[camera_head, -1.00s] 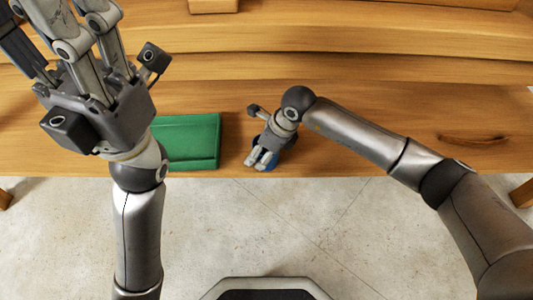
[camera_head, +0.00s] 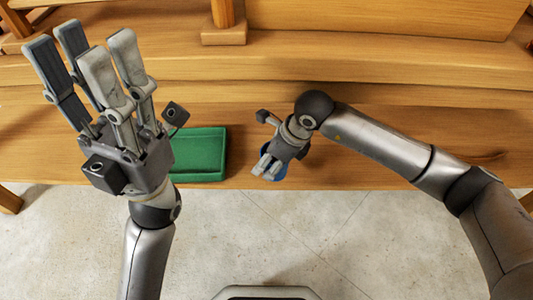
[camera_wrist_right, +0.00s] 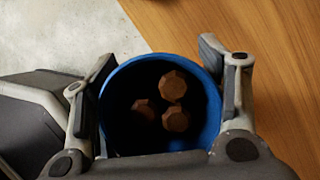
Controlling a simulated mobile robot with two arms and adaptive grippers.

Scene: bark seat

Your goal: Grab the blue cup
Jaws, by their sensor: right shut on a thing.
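The blue cup (camera_head: 278,174) is at the front edge of the wooden bench, mostly hidden by my right gripper in the head view. In the right wrist view the blue cup (camera_wrist_right: 209,84) is seen from above, with a dark inside holding 3 brown, faceted pieces (camera_wrist_right: 173,86). My right gripper (camera_head: 267,168) is shut on the cup, with fingers on both sides of its rim. Whether the cup touches the bench is hard to tell. My left gripper (camera_head: 88,62) is raised at the left with its fingers spread, open and empty.
A green tray (camera_head: 200,174) lies on the bench (camera_head: 370,168) left of the cup. A wooden post (camera_head: 222,20) stands further back. The bench right of my right gripper is mostly clear. Pale stone floor (camera_head: 290,225) lies in front.

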